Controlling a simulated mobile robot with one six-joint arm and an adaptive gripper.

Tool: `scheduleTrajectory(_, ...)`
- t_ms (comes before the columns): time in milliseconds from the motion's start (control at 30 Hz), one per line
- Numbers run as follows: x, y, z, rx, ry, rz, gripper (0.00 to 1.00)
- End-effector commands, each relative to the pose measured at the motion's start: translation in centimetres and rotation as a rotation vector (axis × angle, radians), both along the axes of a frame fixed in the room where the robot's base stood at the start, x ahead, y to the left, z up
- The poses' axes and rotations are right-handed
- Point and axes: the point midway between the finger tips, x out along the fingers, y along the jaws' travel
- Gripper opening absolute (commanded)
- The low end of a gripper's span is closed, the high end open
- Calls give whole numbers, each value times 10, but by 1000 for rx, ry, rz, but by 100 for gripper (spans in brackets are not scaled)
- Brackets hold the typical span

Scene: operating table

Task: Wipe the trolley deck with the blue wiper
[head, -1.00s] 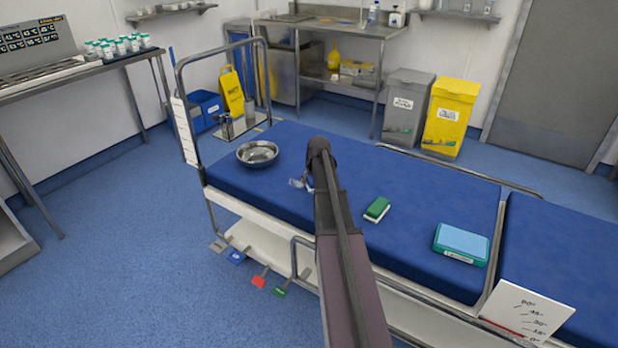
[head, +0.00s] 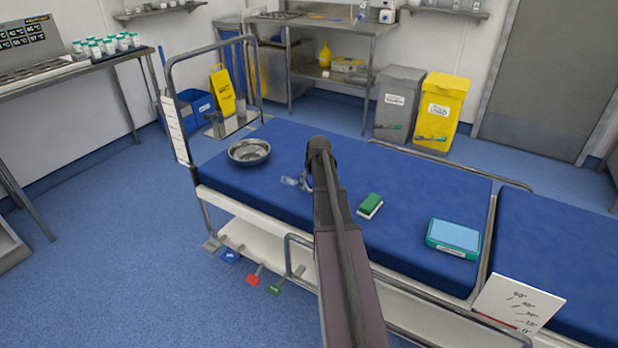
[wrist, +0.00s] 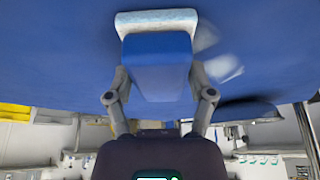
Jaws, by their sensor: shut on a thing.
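The blue wiper (wrist: 160,62) is a blue block with a pale fluffy edge in the wrist view. My gripper (wrist: 160,82) is shut on it, one finger on each side. The trolley deck (head: 410,208) is a long blue padded surface. In the head view my arm hides the wiper and most of the gripper, which is over the deck's middle-left part. A pale translucent patch (head: 290,181) shows just left of the gripper, and pale blurs (wrist: 222,68) lie right of the wiper in the wrist view. I cannot tell whether the wiper touches the deck.
A steel bowl (head: 249,152) sits on the deck's left part. A green sponge (head: 370,204) and a teal box with a light blue top (head: 453,236) lie to the right. A metal end rail (head: 169,80) stands at the left; a low rail (head: 450,166) runs behind.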

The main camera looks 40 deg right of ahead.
Motion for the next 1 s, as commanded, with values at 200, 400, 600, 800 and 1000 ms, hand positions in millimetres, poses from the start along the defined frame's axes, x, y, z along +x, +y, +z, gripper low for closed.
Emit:
scheduleTrajectory(200, -14, -5, -1, 1, 1, -1, 32)
scheduleTrajectory(400, -22, -8, -1, 1, 2, 0, 32)
scheduleTrajectory(600, -22, -9, -1, 0, 3, 0, 32)
scheduleTrajectory(800, -22, -8, -1, 0, 3, 0, 32)
scheduleTrajectory(1000, -26, 1, 0, 1, 3, 0, 32)
